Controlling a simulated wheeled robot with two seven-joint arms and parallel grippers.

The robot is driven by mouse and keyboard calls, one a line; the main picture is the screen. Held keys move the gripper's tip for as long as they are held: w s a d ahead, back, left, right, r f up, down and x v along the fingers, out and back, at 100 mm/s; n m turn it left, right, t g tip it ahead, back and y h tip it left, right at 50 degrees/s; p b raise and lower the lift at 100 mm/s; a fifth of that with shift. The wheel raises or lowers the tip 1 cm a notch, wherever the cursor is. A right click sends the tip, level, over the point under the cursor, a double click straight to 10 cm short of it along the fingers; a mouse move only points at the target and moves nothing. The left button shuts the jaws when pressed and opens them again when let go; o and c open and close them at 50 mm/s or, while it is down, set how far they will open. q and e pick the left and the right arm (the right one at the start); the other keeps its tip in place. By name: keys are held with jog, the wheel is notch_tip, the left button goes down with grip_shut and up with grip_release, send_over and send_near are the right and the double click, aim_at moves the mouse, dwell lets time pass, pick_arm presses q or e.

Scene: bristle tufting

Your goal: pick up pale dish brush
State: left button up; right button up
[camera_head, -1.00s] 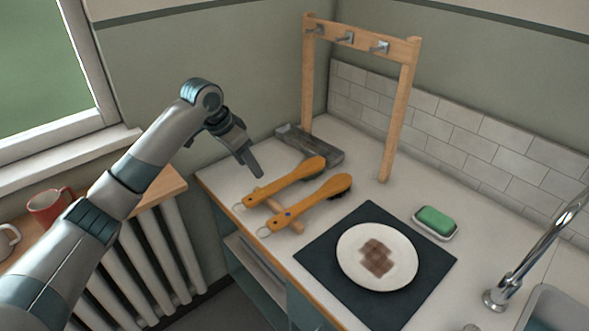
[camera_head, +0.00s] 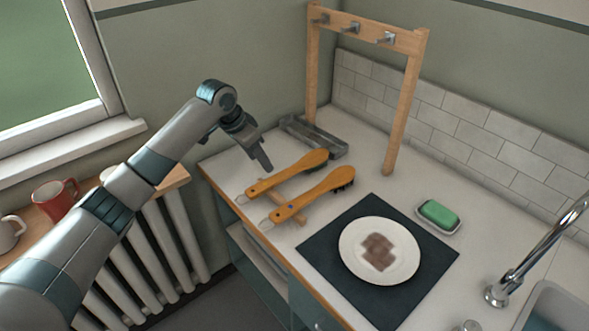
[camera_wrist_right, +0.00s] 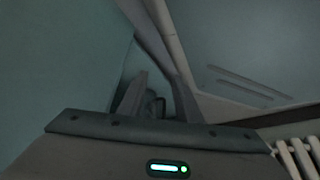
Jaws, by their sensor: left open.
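Two wooden brushes lie side by side on the counter, each with an orange-brown handle and a wire loop at its near left end. They are the far brush (camera_head: 288,174) and the near brush (camera_head: 314,194). The near one's bristles look dark; the far one's are mostly hidden, so I cannot tell which brush is the pale one. A thin wooden bar lies under the handles. My left gripper (camera_head: 262,162) is open and empty, pointing down just above and left of the far brush, apart from it. In the right wrist view my right gripper (camera_wrist_right: 156,100) is dark and its jaw state is unclear.
A grey tray (camera_head: 300,127) lies behind the brushes, by a wooden hook rack (camera_head: 402,110). A white plate (camera_head: 350,255) with a brown stain sits on a dark mat (camera_head: 318,252). A green soap (camera_head: 439,212), the tap (camera_head: 535,250) and sink are right. A red mug (camera_head: 52,201) stands left.

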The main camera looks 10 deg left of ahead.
aim_at(273, 179)
pick_arm(q)
jog(key=p+x, duration=0.1)
jog(key=x, duration=0.6)
jog(key=shift+f, duration=0.2)
jog(key=shift+w+d+f+p, duration=0.1)
jog(key=shift+d+f+p, duration=0.05)
jog(key=shift+f+p, duration=0.15)
jog(key=p+x, duration=0.1)
jog(key=x, duration=0.2)
jog(key=shift+d+f, duration=0.15)
jog(key=shift+f, duration=0.05)
jog(key=shift+d+f, duration=0.1)
jog(key=shift+f, duration=0.3)
jog(key=shift+w, duration=0.1)
jog(key=c, duration=1.3)
jog(key=shift+o, duration=0.2)
pick_arm(e)
jog(key=s+d+f+g, duration=0.1)
jog(key=s+d, duration=0.3)
jog(key=s, duration=0.6)
jog(key=shift+s+d+f+g+h, duration=0.2)
jog(key=shift+s+g+h, duration=0.15)
jog(key=shift+g, duration=0.55)
